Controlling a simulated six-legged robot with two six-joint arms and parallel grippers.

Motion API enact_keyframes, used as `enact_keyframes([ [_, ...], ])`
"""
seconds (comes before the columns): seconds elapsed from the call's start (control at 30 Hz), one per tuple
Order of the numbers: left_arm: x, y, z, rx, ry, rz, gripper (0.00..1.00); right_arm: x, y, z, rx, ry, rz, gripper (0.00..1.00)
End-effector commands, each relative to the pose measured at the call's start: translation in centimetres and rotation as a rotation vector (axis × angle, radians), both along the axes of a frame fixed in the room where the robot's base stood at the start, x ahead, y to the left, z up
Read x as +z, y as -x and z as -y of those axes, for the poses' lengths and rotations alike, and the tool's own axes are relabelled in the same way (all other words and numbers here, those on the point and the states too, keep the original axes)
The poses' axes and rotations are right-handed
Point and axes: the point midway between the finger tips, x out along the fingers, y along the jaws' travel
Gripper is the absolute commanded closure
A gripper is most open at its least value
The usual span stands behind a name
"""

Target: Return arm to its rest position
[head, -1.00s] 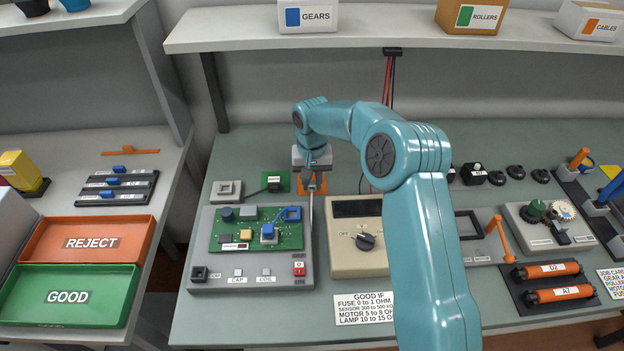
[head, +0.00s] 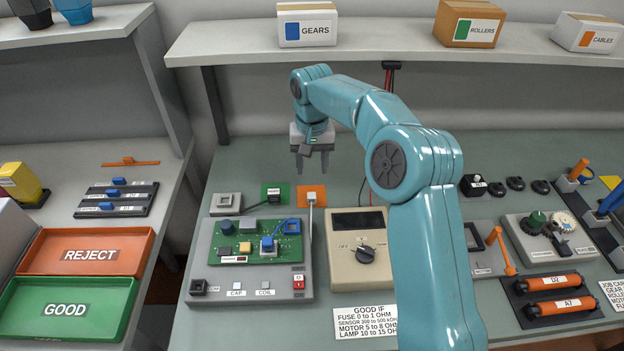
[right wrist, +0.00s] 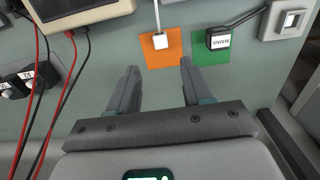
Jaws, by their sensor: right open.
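My right arm is a teal arm reaching in from the lower right of the head view. Its gripper (head: 312,165) hangs in the air, fingers pointing down, above the back of the bench. The fingers are apart with nothing between them, and the right wrist view also shows the open gripper (right wrist: 158,82). My left gripper is not in view.
A grey test fixture with a green circuit board (head: 245,245) and a beige meter (head: 345,268) stand below the gripper. A shelf (head: 390,45) with boxes runs above and behind. Reject (head: 136,238) and good (head: 122,290) trays are at left. Red and black leads hang behind the meter.

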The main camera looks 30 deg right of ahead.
Motion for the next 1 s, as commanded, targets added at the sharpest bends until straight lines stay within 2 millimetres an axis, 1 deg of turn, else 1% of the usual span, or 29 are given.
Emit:
enact_keyframes([
  [0.03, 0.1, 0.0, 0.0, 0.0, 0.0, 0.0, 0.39, 0.8, 0.0, 0.0, 0.0, 0.001, 0.001, 0.51],
  [0.1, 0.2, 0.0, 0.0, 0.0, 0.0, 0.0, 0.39, 1.5, 0.0, 0.0, 0.0, 0.0, 0.0, 0.51],
  [0.2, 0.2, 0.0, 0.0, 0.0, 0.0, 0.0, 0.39, 2.0, 0.0, 0.0, 0.0, 0.0, 0.0, 0.51],
  [1.0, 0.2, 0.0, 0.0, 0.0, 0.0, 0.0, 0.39, 2.0, 0.3, 0.0, 0.0, 0.0, -0.002, 0.51],
])
